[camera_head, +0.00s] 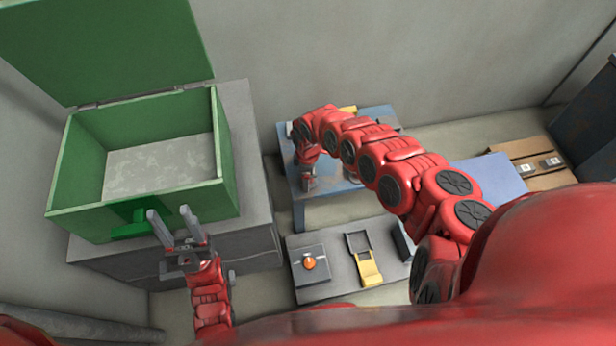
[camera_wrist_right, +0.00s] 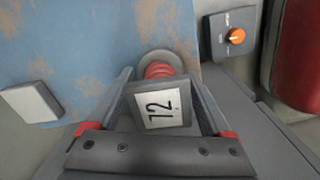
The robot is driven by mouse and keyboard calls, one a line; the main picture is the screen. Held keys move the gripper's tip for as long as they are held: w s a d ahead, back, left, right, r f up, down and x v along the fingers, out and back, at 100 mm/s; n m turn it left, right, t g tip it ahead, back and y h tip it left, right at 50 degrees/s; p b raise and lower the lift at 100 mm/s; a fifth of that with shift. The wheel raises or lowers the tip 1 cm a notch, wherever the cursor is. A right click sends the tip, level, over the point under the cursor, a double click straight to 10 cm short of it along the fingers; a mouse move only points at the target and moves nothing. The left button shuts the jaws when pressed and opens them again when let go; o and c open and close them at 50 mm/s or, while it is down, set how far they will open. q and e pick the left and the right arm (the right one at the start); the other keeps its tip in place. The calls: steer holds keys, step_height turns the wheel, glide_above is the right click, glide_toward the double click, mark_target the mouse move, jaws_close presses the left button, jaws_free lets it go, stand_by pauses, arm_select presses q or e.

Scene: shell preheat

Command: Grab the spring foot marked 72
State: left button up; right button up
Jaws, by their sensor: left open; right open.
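The spring foot (camera_wrist_right: 160,108) shows in the right wrist view as a dark grey block with a white label, a red spring and a round grey disc beyond it. The label's sideways digits look like 72, though the first is not crisp. My right gripper (camera_wrist_right: 163,92) is open with one finger on each side of the block; whether they touch it is unclear. In the head view my right gripper (camera_head: 308,182) is small at the blue worn table (camera_head: 345,208), and the foot is hard to make out. My left gripper (camera_head: 173,222) is open and empty before the green box.
The green box (camera_head: 215,150) stands lid-up on a grey block (camera_head: 255,190) at left. A low grey bench (camera_head: 330,288) holds an orange-knob unit (camera_head: 309,264) and a yellow part (camera_head: 366,268). A pale block (camera_wrist_right: 32,102) lies left of the foot in the wrist view.

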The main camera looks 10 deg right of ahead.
jaws_close()
stand_by(0.4)
step_height(320, 180, up, 4)
steer(key=shift+d+r+p, duration=0.1)
steer(key=shift+r+p, duration=0.05)
steer(key=shift+p, duration=0.95)
steer(key=s+p, duration=0.9)
steer(key=s, duration=0.7)
steer(key=shift+r, duration=0.35)
